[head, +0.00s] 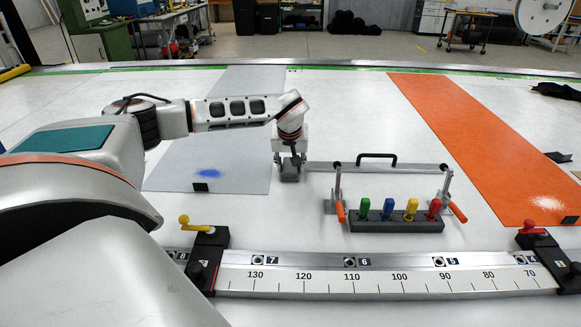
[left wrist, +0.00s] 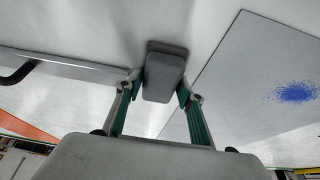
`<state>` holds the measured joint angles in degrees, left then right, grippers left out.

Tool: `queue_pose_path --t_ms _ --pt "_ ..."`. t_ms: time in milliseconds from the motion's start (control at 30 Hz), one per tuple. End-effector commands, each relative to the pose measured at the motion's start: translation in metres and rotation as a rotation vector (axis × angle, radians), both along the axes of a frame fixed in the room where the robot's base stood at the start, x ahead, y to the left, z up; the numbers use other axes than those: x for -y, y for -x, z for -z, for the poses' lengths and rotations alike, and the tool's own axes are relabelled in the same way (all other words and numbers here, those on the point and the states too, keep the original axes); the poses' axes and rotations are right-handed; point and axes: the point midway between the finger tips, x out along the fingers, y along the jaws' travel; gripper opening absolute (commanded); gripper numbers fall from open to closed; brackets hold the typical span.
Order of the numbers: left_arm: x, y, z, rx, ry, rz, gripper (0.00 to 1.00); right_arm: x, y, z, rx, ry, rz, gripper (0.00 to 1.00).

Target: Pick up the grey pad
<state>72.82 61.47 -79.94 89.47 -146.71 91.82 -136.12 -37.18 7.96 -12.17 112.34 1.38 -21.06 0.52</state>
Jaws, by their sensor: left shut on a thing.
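The grey pad (left wrist: 163,78) is a small dark grey block with rounded edges, seen in the left wrist view between the two fingers of my left gripper (left wrist: 160,100). The green-lined fingers are shut on its sides. In the head view my left gripper (head: 290,158) points down at the right edge of the light grey sheet, and the pad (head: 290,174) shows below its fingers. I cannot tell whether the pad touches the table. My right gripper is in neither view.
A clamp bar with a black handle (head: 377,158) stands just right of the pad. A dark rack (head: 397,226) holds coloured pegs. A light grey sheet (head: 236,130) lies left, an orange sheet (head: 480,140) right. A numbered ruler rail (head: 380,275) crosses the front.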

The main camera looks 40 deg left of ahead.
Motion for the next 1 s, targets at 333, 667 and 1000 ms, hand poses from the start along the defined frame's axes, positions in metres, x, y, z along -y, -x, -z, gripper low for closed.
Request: queue_pose_path --t_ms 333,667,1000 --pt "0.000 -0.002 -0.051 0.007 0.000 0.000 0.16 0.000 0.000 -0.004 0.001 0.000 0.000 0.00" --pt "0.000 -0.002 -0.142 0.007 0.001 0.000 0.16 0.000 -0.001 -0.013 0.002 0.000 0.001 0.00" --pt "0.000 -0.001 -0.193 0.003 0.000 0.000 0.16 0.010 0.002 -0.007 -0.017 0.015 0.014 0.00"
